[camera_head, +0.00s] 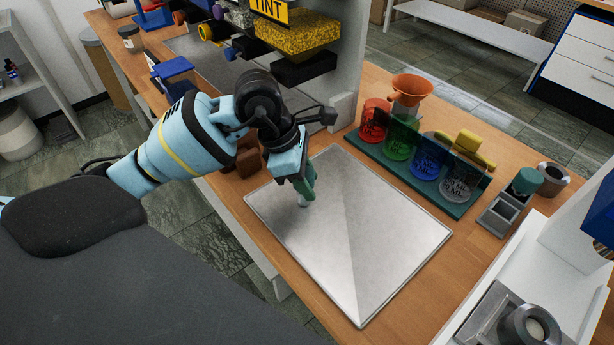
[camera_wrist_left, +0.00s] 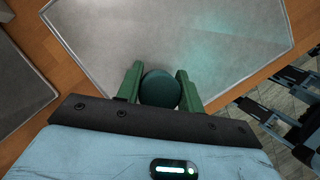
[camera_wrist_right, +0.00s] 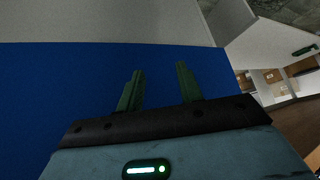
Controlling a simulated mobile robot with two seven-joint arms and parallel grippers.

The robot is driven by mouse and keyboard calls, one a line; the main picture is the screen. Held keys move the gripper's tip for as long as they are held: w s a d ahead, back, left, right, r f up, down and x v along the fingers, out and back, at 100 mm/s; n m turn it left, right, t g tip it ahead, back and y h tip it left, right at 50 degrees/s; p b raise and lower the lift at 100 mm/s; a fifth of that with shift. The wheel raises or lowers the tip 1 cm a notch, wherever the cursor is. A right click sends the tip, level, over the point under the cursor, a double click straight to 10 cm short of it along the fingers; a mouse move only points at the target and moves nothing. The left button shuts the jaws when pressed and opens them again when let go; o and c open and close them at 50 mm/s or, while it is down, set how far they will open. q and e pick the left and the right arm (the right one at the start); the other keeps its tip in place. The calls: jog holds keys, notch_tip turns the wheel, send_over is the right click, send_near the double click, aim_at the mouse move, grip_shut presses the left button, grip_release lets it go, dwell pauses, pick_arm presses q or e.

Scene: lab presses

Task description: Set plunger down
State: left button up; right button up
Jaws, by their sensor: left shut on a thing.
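My left gripper (camera_head: 308,190) is over the left part of a grey metal plate (camera_head: 370,270) on the wooden bench. In the left wrist view, the left gripper (camera_wrist_left: 159,88) is shut on the plunger, whose dark green round top (camera_wrist_left: 160,90) shows between the green fingers. In the head view the fingers hide most of the plunger; a small pale end (camera_head: 303,202) shows low at the plate. I cannot tell whether it touches the plate. My right gripper (camera_wrist_right: 158,85) is open and empty in the right wrist view, in front of a blue surface.
Behind the plate is a green rack (camera_head: 430,185) with red, green, blue and clear cups and an orange funnel (camera_head: 411,88). A teal-topped piece (camera_head: 527,181) on a grey stand is at right. A rack marked TINT (camera_head: 272,8) stands behind. The plate's middle is bare.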

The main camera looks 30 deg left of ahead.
pick_arm(q)
jog(key=shift+f, duration=0.1)
jog(key=o, duration=1.2)
jog(key=shift+o, duration=0.2)
jog(key=shift+a+r, duration=0.1)
jog(key=shift+r, duration=0.25)
jog(key=v, duration=1.1)
jog(key=shift+r, duration=0.25)
jog(key=shift+s+a+f, duration=0.1)
